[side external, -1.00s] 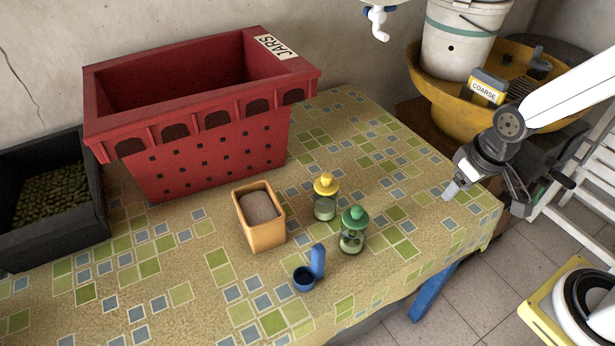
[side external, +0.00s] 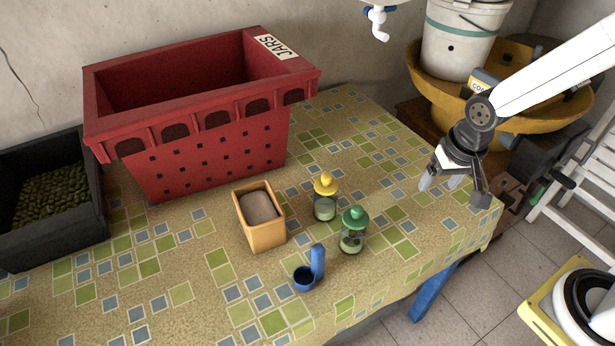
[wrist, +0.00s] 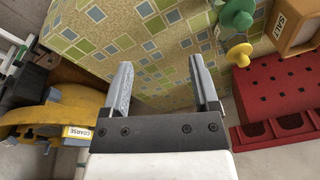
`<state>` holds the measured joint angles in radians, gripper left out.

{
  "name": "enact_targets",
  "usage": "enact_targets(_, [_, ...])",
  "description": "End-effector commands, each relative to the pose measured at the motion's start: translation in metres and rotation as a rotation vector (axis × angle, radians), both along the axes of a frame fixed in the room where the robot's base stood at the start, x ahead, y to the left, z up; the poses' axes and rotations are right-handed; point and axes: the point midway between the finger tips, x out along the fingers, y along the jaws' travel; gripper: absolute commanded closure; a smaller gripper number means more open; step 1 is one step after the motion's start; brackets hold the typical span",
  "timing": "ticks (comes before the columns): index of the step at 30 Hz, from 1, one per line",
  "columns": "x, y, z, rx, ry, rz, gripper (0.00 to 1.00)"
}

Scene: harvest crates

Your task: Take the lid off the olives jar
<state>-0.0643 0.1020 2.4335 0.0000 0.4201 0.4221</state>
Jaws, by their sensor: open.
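Two small glass jars stand upright on the tiled tabletop, both lidded. One has a green knobbed lid (side external: 354,216) on a glass body (side external: 352,241) with pale green contents. The other has a yellow knobbed lid (side external: 325,183) on a glass body (side external: 325,208), also with greenish contents. I cannot read which one holds olives. The green lid (wrist: 236,14) and yellow lid (wrist: 239,54) also show at the upper right of the wrist view. My gripper (side external: 450,186) is open and empty, above the table's right part, to the right of both jars. Its spread fingers (wrist: 160,82) show in the wrist view.
A tan salt box (side external: 263,231) stands left of the jars, and a blue cup-like holder (side external: 305,279) in front. A red crate marked JARS (side external: 205,120) stands behind. A dark crate of olives (side external: 50,238) is far left. A yellow basin (side external: 540,105) lies beyond the table.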

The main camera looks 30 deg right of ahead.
Motion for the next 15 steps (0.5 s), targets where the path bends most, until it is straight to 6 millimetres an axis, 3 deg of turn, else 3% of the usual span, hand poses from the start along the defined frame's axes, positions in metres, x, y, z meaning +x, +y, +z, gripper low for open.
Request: enact_targets(15, [0.046,0.044,-0.008,0.095,0.086,-0.598,0.22])
